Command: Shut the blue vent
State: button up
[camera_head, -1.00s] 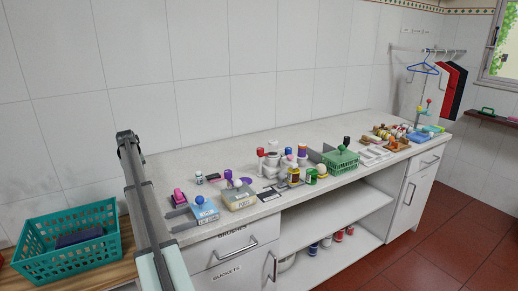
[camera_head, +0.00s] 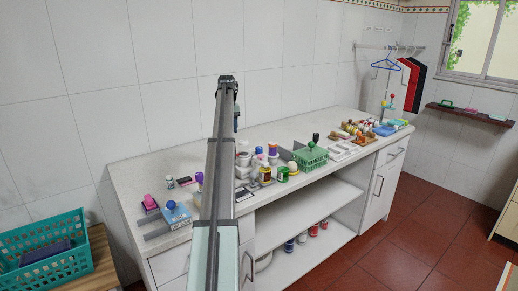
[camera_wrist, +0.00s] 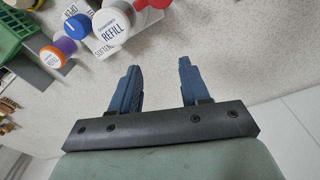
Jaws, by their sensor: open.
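I cannot pick out a blue vent for certain. A blue block with a round blue knob (camera_head: 172,208) stands near the counter's front left in the head view; its details are too small to tell. My gripper (camera_wrist: 160,66) is open and empty in the wrist view, its two blue-grey fingers apart over the pale counter. In the head view my gripper (camera_head: 236,122) shows small beside my raised arm, above the back of the counter. My arm hides part of the counter there.
White containers marked REFILL (camera_wrist: 112,22) stand close beyond the fingers. An orange-and-purple container (camera_wrist: 58,51) is to their left. A green basket (camera_head: 309,158) and several small items crowd the counter (camera_head: 125,190). A teal basket (camera_head: 45,250) is at lower left.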

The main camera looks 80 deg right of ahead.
notch_tip(320, 180, up, 4)
jog(key=m, duration=0.1)
send_over(259, 148)
jog(key=shift+y, duration=0.3)
notch_tip(259, 148, down, 13)
jog(key=shift+d+f, duration=0.1)
jog(key=shift+f, duration=0.1)
jog(key=c, duration=0.8)
